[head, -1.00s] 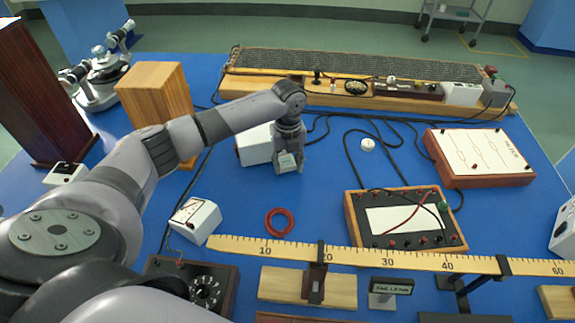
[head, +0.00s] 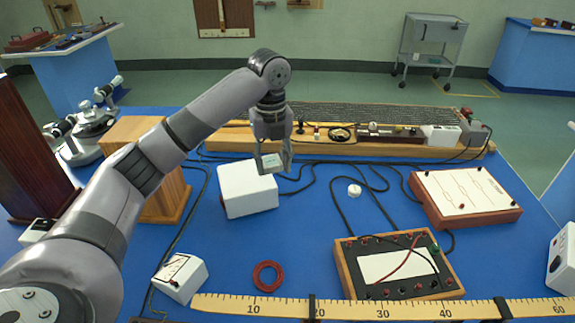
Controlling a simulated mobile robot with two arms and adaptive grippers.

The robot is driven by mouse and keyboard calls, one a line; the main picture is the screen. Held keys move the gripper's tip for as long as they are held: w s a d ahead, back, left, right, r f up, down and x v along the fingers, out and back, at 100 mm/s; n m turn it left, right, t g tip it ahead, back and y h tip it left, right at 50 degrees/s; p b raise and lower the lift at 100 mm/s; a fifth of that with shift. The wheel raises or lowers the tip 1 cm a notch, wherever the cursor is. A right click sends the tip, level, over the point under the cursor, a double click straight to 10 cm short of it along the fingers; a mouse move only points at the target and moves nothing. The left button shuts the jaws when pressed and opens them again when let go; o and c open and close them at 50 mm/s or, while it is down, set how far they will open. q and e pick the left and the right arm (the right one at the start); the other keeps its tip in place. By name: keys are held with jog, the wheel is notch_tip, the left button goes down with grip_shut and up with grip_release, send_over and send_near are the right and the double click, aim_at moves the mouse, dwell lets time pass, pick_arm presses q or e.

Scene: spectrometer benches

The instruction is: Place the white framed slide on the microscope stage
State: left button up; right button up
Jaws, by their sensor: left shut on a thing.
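My left gripper (head: 272,166) hangs from the raised arm, fingers pointing down, in the middle of the head view. It is shut on the white framed slide (head: 271,160), a small pale square with a greenish centre between its fingers. The slide is held up off the blue table, in front of the long wire-wound board. A grey instrument with a round base and tubes (head: 90,128) stands at the back left of the table, partly hidden by wooden blocks. I cannot make out a microscope stage for certain. My right gripper is not in view.
A white box (head: 248,190) stands just left of and below the gripper. A wooden block (head: 165,200) and a dark tall block (head: 28,150) stand left. Black cables (head: 345,205) cross the table. A red ring (head: 268,276) and a ruler (head: 380,310) lie in front.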

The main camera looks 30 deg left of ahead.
pick_arm(q)
jog(key=shift+r, duration=0.35)
jog(key=s+d+f+n, duration=0.3)
jog(key=s+d+n, duration=0.3)
jog(key=s+n, duration=0.3)
jog(key=s+d+f+n, duration=0.3)
jog(key=s+d+n, duration=0.3)
jog(key=n, duration=1.1)
jog(key=shift+s+d+f, duration=0.35)
jog(key=shift+s+d, duration=0.05)
jog(key=shift+s, duration=1.2)
